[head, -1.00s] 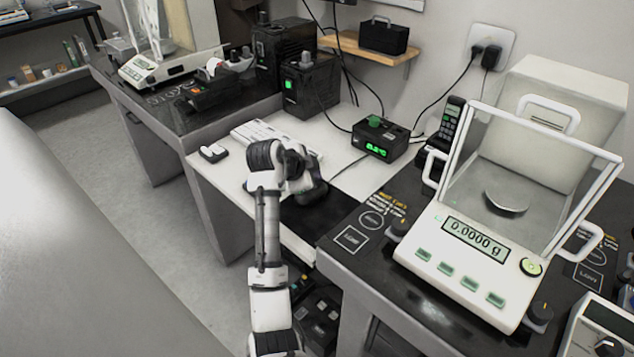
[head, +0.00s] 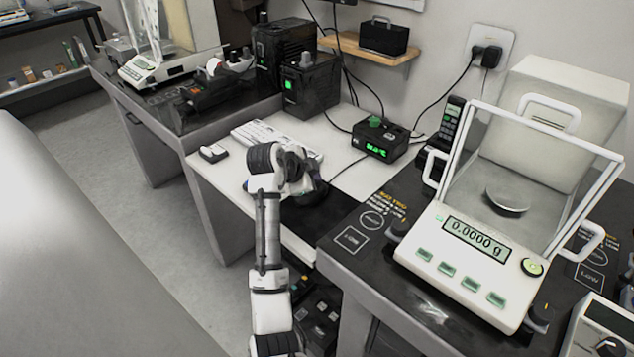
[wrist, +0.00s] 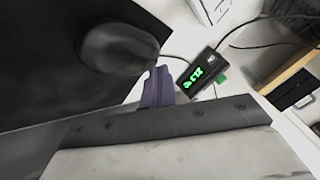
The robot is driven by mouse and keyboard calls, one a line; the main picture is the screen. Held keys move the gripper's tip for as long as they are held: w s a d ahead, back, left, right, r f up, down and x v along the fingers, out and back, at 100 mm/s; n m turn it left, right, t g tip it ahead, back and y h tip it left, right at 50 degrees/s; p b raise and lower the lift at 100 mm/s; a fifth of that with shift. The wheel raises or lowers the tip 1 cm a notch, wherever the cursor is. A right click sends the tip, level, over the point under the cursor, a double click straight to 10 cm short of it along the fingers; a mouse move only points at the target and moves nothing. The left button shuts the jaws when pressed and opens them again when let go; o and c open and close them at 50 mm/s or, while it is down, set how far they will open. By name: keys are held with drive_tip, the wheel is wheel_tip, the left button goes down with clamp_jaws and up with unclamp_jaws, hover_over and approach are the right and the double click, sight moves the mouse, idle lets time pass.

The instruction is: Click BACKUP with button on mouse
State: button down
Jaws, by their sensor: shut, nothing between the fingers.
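A dark rounded mouse (wrist: 118,48) lies on a black mat (wrist: 50,60) in the wrist view, with a thin cable leading off to the right. My gripper (wrist: 157,76) is shut and empty, its purplish fingers reaching in just beside the mouse. I cannot tell whether they touch it. In the head view my arm's wrist is over the black mat (head: 305,217) on the white desk and hides most of the mouse. No label reading BACKUP is legible in either view.
A black box (head: 380,139) with a green display stands behind the mat. A white keyboard (head: 255,131) and a small white device (head: 213,153) lie to the left. A balance (head: 470,255) stands on the dark table at right, close to my arm.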

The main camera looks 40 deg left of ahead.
drive_tip(key=shift+r+p, duration=0.5)
drive_tip(key=shift+r, duration=0.3)
drive_tip(key=shift+r+p, duration=1.65)
drive_tip(key=shift+r, duration=0.8)
drive_tip(key=shift+r, duration=0.1)
